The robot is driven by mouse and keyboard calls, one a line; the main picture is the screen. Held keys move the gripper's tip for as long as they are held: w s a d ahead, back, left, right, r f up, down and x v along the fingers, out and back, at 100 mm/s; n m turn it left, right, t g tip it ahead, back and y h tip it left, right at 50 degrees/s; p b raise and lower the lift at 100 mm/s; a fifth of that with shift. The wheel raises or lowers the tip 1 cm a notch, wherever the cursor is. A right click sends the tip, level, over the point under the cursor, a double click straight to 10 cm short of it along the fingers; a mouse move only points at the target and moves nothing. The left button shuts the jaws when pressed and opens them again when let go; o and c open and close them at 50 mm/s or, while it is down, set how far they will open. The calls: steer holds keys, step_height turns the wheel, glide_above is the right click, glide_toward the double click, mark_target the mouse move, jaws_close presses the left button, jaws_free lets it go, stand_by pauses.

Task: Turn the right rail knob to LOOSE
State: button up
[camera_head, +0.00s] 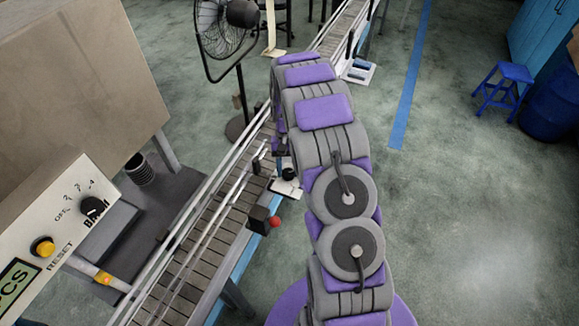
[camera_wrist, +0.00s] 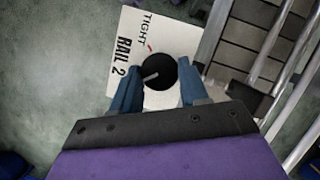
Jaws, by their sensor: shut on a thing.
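The rail knob (camera_wrist: 159,66) is round and black with a pale pointer line. It sits on a white plate (camera_wrist: 122,38) marked TIGHT and RAIL 2. The pointer lies toward the left of the picture, turned away from the red mark beside TIGHT. My gripper (camera_wrist: 160,77) has its two blue fingers on either side of the knob and is shut on it. No LOOSE label can be read. In the head view the black knob (camera_head: 289,174) and its plate (camera_head: 287,189) show beside the conveyor, next to my arm.
The slatted conveyor (camera_head: 207,235) with metal rails runs along the left of my arm. A red ball handle (camera_head: 275,222) on a black block (camera_head: 257,219) is nearby. A control panel (camera_head: 62,225) stands at left and a fan (camera_head: 222,35) behind.

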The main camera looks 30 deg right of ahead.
steer(key=shift+s+a+n+g+h, duration=0.15)
steer(key=shift+n+h, duration=0.15)
steer(key=shift+n, duration=0.55)
steer(key=shift+w+a+n+g+h, duration=0.15)
steer(key=shift+n+h, duration=0.15)
steer(key=shift+n, duration=0.55)
steer(key=shift+d, duration=0.15)
steer(key=o, duration=1)
steer(key=shift+r, duration=0.15)
steer(key=p+v, duration=0.1)
steer(key=v, duration=1.6)
